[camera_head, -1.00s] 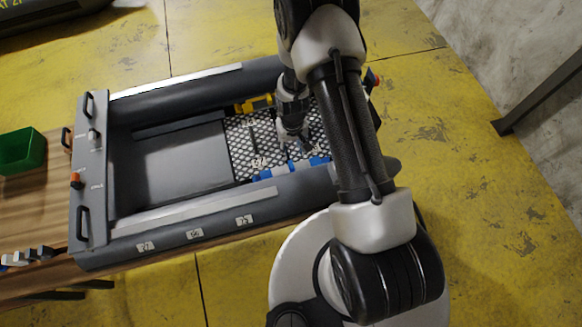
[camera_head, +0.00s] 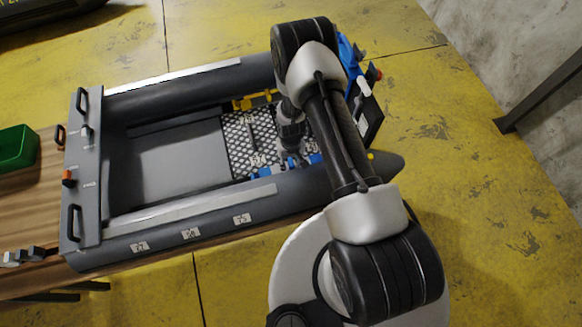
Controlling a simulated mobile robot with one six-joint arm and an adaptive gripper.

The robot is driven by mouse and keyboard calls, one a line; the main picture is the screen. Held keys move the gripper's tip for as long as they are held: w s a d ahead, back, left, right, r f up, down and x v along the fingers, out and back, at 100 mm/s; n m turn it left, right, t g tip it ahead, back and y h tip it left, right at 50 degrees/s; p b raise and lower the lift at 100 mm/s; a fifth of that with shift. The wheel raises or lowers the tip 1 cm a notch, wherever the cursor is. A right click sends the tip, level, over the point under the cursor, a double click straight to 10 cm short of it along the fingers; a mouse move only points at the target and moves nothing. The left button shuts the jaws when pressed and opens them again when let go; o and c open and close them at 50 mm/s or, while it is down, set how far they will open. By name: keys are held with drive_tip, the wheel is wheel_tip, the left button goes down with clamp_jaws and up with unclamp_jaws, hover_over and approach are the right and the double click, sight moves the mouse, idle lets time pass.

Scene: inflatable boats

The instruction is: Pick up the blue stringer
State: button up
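The blue stringer (camera_head: 267,173) lies along the near inner side of the grey inflatable boat (camera_head: 215,232), at the edge of the patterned floor panel. My gripper (camera_head: 290,160) is low inside the boat, over or at the stringer. My arm links and the gripper's own body cover part of the stringer. The fingertips are too small and too hidden to show whether they are open or shut, or whether they touch the stringer.
A yellow stringer (camera_head: 252,101) lies along the far inner side. A blue part (camera_head: 349,55) and a black panel (camera_head: 369,112) stand at the boat's right end. A green bin (camera_head: 17,147) is on the wooden table (camera_head: 45,215) at left.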

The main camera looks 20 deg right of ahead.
drive_tip(key=shift+c, duration=0.5)
clamp_jaws()
